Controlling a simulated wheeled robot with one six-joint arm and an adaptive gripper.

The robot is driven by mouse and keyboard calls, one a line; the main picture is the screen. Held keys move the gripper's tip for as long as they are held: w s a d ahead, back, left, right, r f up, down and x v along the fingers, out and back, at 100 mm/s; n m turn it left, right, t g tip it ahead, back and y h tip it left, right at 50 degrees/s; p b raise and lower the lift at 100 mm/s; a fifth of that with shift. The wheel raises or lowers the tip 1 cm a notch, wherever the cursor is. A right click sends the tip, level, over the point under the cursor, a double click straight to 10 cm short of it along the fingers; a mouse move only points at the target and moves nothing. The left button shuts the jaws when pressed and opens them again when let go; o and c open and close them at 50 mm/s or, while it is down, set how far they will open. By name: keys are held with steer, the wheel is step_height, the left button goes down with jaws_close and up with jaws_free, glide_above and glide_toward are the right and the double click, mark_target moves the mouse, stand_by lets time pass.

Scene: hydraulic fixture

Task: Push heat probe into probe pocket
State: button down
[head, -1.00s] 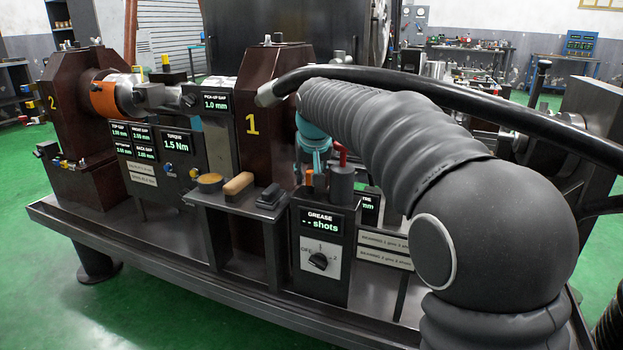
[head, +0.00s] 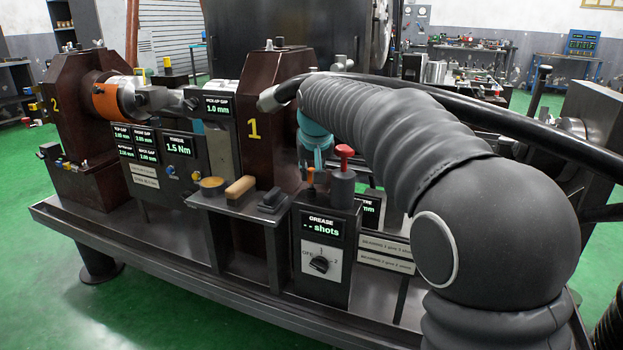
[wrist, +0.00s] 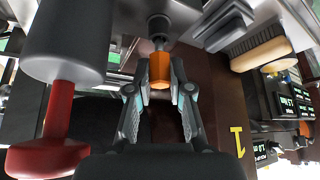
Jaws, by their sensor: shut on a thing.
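The heat probe appears to be the small part with an orange grip (wrist: 160,68), in the wrist view. My gripper (wrist: 160,84) is shut on this orange part, with one finger on each side. A dark rounded grey piece (wrist: 158,24) lies in line just beyond the orange part; I cannot tell whether it belongs to the probe or to a holder. In the head view a small orange piece (head: 311,177) shows below my teal wrist part, beside the grease unit. My fingers are hidden or too small to make out there. I cannot make out the probe pocket.
A grey cylinder with a red knob (head: 344,155) stands close by on the grease box (head: 322,262); it looms at left in the wrist view (wrist: 66,40). A shelf holds a brush (head: 240,187). Brown bearing stand 1 (head: 268,120) rises behind.

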steer(key=shift+r+p, duration=1.35)
steer(key=shift+r, duration=0.3)
steer(key=c, duration=1.6)
jaws_free()
steer(key=shift+c, duration=0.2)
jaws_close()
steer(key=shift+a, duration=0.15)
